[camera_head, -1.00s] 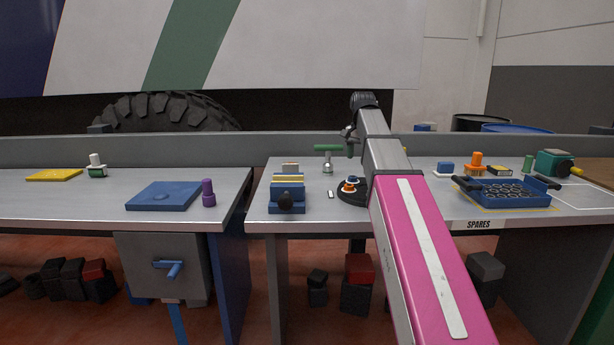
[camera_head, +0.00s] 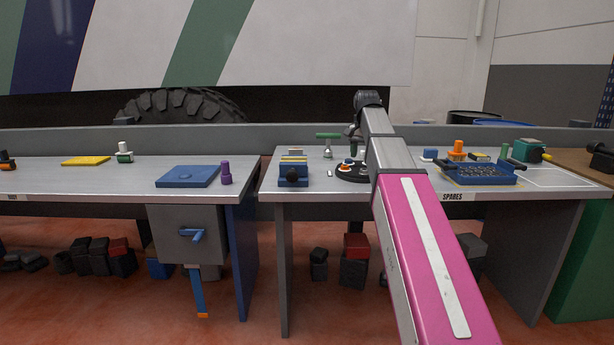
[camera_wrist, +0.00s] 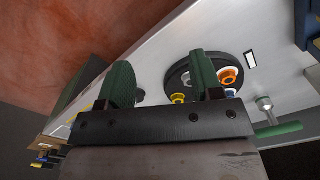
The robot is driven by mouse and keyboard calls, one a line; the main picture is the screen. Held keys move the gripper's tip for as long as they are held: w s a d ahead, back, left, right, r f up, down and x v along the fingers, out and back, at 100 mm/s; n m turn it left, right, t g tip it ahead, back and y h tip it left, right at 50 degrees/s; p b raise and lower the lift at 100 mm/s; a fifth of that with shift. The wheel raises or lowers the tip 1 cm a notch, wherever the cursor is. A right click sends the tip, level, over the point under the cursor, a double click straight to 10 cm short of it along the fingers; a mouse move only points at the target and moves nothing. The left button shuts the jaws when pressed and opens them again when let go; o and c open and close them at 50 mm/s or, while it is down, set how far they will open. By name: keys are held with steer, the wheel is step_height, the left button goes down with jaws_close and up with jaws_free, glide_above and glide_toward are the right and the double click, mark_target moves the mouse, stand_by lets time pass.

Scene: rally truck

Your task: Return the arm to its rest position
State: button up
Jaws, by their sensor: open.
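My arm (camera_head: 425,255), pink and grey, reaches forward from the lower right over the right bench. My gripper (camera_wrist: 161,82) shows two green fingers spread apart, with nothing held between them. In the head view it is mostly hidden behind the dark wrist end of the arm. In the wrist view, a round black tray (camera_wrist: 178,78) with orange, yellow and white pieces lies beyond the fingers, partly behind the right one. The same tray (camera_head: 345,176) sits on the right bench, left of my arm in the head view.
The right bench (camera_head: 315,185) holds a blue vise (camera_head: 293,174), a green-handled tool (camera_head: 328,140) and a blue crate (camera_head: 480,175). The left bench (camera_head: 100,180) carries a blue plate (camera_head: 188,176) and a purple peg (camera_head: 226,173). Red floor (camera_head: 110,310) lies clear in front.

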steer(key=s+f+n, duration=0.1)
steer(key=s+f, duration=0.2)
steer(key=f, duration=1)
steer(key=s+f+n, duration=0.2)
steer(key=s+f, duration=0.2)
steer(key=f, duration=0.8)
steer(key=s+f+n, duration=0.1)
steer(key=s+f, duration=0.6)
steer(key=f, duration=0.3)
steer(key=s+f+n, duration=0.2)
steer(key=s+f, duration=0.5)
steer(key=f, duration=0.3)
steer(key=shift+s+a+f, duration=0.2)
steer(key=shift+s, duration=0.15)
